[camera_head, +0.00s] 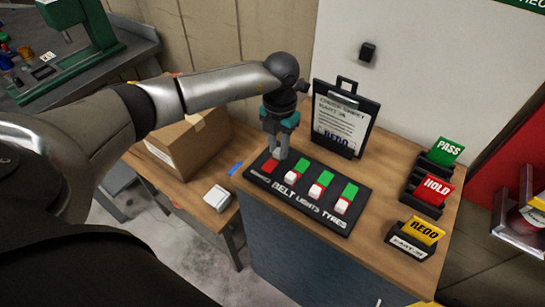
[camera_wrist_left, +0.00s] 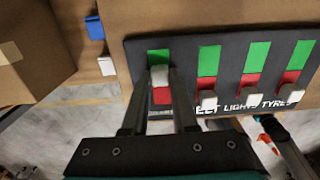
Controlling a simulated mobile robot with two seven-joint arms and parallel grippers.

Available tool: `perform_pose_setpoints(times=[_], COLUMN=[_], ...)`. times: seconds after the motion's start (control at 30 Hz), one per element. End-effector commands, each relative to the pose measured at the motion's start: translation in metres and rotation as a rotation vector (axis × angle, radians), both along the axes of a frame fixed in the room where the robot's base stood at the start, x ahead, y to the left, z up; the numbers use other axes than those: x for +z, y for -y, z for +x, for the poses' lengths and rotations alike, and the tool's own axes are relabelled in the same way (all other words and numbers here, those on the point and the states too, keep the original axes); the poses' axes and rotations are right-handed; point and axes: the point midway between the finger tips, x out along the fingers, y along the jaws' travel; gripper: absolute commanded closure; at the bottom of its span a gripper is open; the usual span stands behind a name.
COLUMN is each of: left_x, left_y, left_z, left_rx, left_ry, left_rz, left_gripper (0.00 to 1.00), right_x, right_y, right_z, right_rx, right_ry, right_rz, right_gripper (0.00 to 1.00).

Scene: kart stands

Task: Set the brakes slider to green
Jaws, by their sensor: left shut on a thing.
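The dark slider board (camera_head: 340,222) lies on the wooden counter, with several sliders on red and green tracks. My left gripper (camera_head: 280,153) is shut on the knob of the leftmost slider, the brakes slider (camera_wrist_left: 160,76). In the left wrist view its pale knob sits between the fingers, with green (camera_wrist_left: 158,56) beyond it and red (camera_wrist_left: 162,97) on the near side. The knob is around the border of the two colours. The belt knob (camera_head: 291,179), lights knob (camera_head: 315,191) and tyres knob (camera_head: 342,207) are white and stand at their red ends.
A black clipboard (camera_head: 342,112) stands behind the board. Card holders with a green PASS card (camera_head: 447,150), red HOLD card (camera_head: 433,190) and yellow REDO card (camera_head: 425,231) stand to the right. A cardboard box (camera_head: 185,143) is at left.

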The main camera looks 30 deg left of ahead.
Motion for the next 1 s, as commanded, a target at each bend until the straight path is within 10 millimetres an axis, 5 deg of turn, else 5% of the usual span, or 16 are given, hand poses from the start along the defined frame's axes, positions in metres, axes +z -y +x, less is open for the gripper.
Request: perform_pose_setpoints(times=[0.33, 0.37, 0.6, 1.0], left_x=[0.002, 0.002, 0.001, 0.012], left_y=[0.000, 0.000, 0.000, 0.000], left_z=[0.005, 0.005, 0.004, 0.004], left_rx=[0.001, 0.001, 0.001, -0.001], left_ry=[0.009, 0.009, 0.005, 0.005], left_rz=[-0.001, -0.001, 0.000, -0.001], left_gripper=[1.00, 0.70, 0.43, 0.43], right_x=[-0.001, -0.001, -0.001, 0.000], right_y=[0.000, 0.000, 0.000, 0.000], right_z=[0.000, 0.000, 0.000, 0.000], right_rx=[0.000, 0.000, 0.000, 0.000], right_ry=[0.000, 0.000, 0.000, 0.000], right_rz=[0.000, 0.000, 0.000, 0.000], right_gripper=[0.50, 0.50, 0.50, 0.50])
